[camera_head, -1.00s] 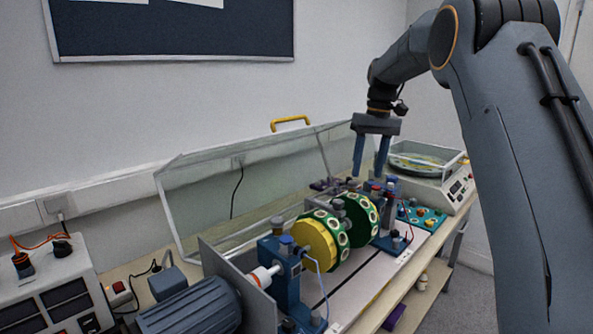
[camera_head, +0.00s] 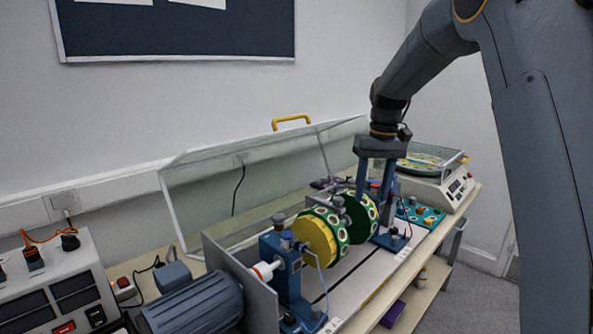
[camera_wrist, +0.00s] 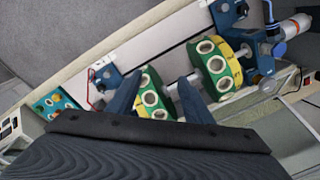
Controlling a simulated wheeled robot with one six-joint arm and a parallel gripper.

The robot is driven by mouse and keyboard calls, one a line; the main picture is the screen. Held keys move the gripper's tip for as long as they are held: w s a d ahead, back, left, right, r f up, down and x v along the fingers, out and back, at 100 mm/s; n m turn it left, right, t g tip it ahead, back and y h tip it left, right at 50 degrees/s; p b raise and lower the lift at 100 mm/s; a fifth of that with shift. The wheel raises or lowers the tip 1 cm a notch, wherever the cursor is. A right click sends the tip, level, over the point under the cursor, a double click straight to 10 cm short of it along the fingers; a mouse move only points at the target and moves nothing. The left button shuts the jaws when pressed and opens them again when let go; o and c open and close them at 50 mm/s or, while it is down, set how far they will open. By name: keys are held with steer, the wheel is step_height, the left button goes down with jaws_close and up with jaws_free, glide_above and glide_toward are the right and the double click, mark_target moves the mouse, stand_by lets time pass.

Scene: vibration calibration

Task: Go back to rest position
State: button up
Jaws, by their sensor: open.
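My gripper (camera_head: 373,196) hangs pointing down over the far end of the rotor rig. Its two blue-grey fingers are apart with nothing seen held between them. In the head view they overlap the far green disc (camera_head: 361,219). The near disc (camera_head: 319,237), yellow with a green holed rim, sits on the same shaft. In the wrist view the fingers (camera_wrist: 157,95) point toward the far green disc (camera_wrist: 153,97), and the near disc (camera_wrist: 217,68) lies to their right. I cannot tell whether a finger touches the far disc.
A clear cover (camera_head: 205,195) with a yellow handle (camera_head: 291,122) stands open behind the rig. A blue motor (camera_head: 197,304) is at the front left. A teal board (camera_head: 421,214) and a white device (camera_head: 437,188) are at the right. Space above the rig is free.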

steer(key=s+f, duration=0.4)
steer(key=s, duration=0.6)
steer(key=s+f+m, duration=0.1)
steer(key=s+f, duration=0.4)
steer(key=s, duration=0.5)
steer(key=s+f+t, duration=0.1)
steer(key=s+f, duration=0.3)
steer(key=s, duration=0.6)
steer(key=shift+s+a+f+m+h, duration=0.25)
steer(key=shift+a+f+m+h, duration=0.05)
steer(key=shift+a+h, duration=0.15)
